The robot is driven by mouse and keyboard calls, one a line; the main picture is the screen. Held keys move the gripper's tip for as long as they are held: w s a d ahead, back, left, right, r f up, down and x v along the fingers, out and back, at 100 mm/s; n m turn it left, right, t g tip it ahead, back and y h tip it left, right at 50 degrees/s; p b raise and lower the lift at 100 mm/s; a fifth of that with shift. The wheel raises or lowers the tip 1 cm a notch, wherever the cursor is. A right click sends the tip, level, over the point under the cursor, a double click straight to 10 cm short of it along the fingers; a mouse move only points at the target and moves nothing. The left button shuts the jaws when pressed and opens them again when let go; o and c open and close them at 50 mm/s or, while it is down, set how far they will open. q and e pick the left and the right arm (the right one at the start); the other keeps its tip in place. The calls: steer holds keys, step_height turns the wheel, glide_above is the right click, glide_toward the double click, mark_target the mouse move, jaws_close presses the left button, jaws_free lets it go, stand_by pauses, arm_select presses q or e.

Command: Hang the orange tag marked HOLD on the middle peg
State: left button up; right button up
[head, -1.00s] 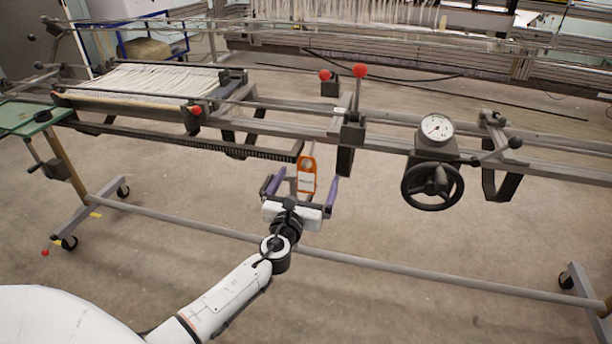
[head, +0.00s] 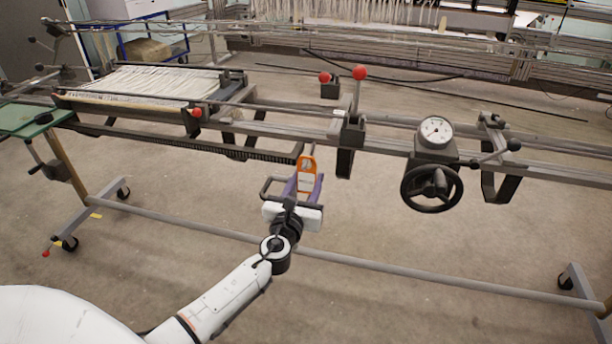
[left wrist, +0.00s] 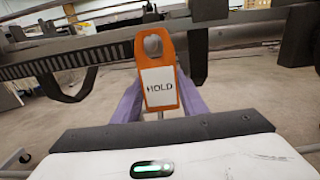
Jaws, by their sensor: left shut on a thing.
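The orange tag (head: 307,165) has a white label and hangs upright below the loom's front rail, near the right end of a black toothed bar. In the left wrist view the tag (left wrist: 140,62) faces me, with HOLD on its label and a hole at its top. My left gripper (head: 305,186) is shut on the tag's lower part from below. Its purple fingers (left wrist: 160,106) stand at both sides of the label. I cannot tell whether the tag's top still touches a support. I cannot make out the middle peg. My right gripper is not in view.
The toothed bar (head: 235,149) runs left of the tag. A black bracket (head: 345,162) hangs just right of it. A dial gauge (head: 435,132) and handwheel (head: 431,188) stand further right. A long low bar (head: 400,271) crosses below. Open floor lies beneath the rail.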

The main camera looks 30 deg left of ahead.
mark_target(306, 180)
arm_select(q)
steer(key=shift+r+p, duration=0.3)
steer(key=shift+r, duration=0.05)
steer(key=shift+p+v, duration=0.45)
steer(key=shift+v, duration=1.45)
steer(key=v, duration=0.3)
steer(key=shift+s+d+p, duration=0.1)
steer(key=shift+s+p, duration=0.2)
steer(key=shift+s, duration=0.1)
